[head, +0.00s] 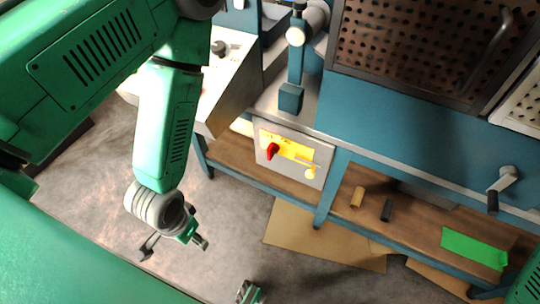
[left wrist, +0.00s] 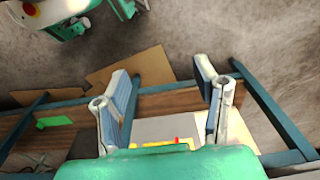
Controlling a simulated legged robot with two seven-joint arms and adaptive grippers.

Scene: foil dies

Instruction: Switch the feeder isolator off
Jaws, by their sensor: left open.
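The feeder isolator is a grey box (head: 318,152) with a yellow plate and a red rotary handle (head: 272,151), fixed under the blue bench's front edge. A pale yellow round piece (head: 310,173) is at the plate's lower right. My left gripper (head: 175,246) is open and empty, left of and apart from the box. In the left wrist view its fingers (left wrist: 165,92) are spread wide; the grey box face (left wrist: 168,129) shows between them, with a bit of the red handle (left wrist: 177,140) above my wrist's edge. Part of what seems my right gripper (head: 250,292) shows at the bottom edge.
The blue bench (head: 375,105) has a perforated guard on top and a wooden lower shelf (head: 345,192). The shelf holds a tan cylinder (head: 357,197), a dark cylinder (head: 387,210) and a green sheet (head: 474,248). Cardboard (head: 300,238) lies on the floor. A bench leg stands right of the box.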

